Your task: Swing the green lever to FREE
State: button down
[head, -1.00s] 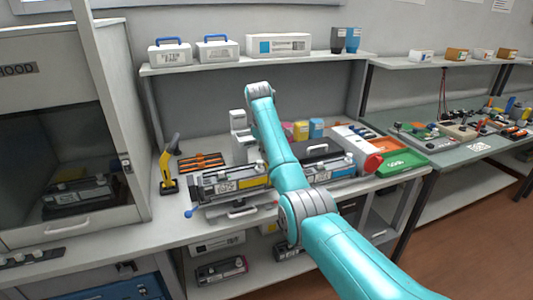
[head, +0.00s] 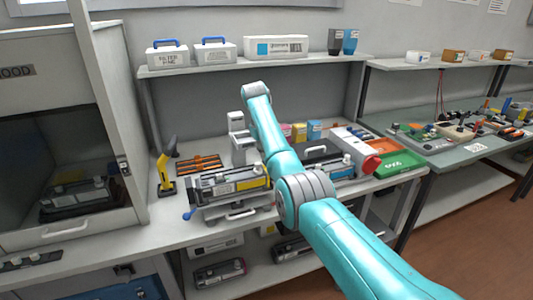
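I cannot make out a green lever or a FREE mark in the head view. A toner cartridge (head: 235,187) with a yellow strip and a white label lies in a grey holder on the bench. A small blue-tipped handle (head: 188,214) sticks out at the holder's left end. A second cartridge unit with a blue strip (head: 345,172) lies to its right, partly behind my teal arm. My arm reaches from the lower right over the bench. My gripper is not visible; the arm's far end hides whatever lies behind it.
A green tray (head: 400,166) and a white unit with a red round end (head: 371,164) are at the bench's right. A grey upright device (head: 237,125) and a yellow tool (head: 164,176) stand at the left. A hood (head: 70,232) borders the bench on the left.

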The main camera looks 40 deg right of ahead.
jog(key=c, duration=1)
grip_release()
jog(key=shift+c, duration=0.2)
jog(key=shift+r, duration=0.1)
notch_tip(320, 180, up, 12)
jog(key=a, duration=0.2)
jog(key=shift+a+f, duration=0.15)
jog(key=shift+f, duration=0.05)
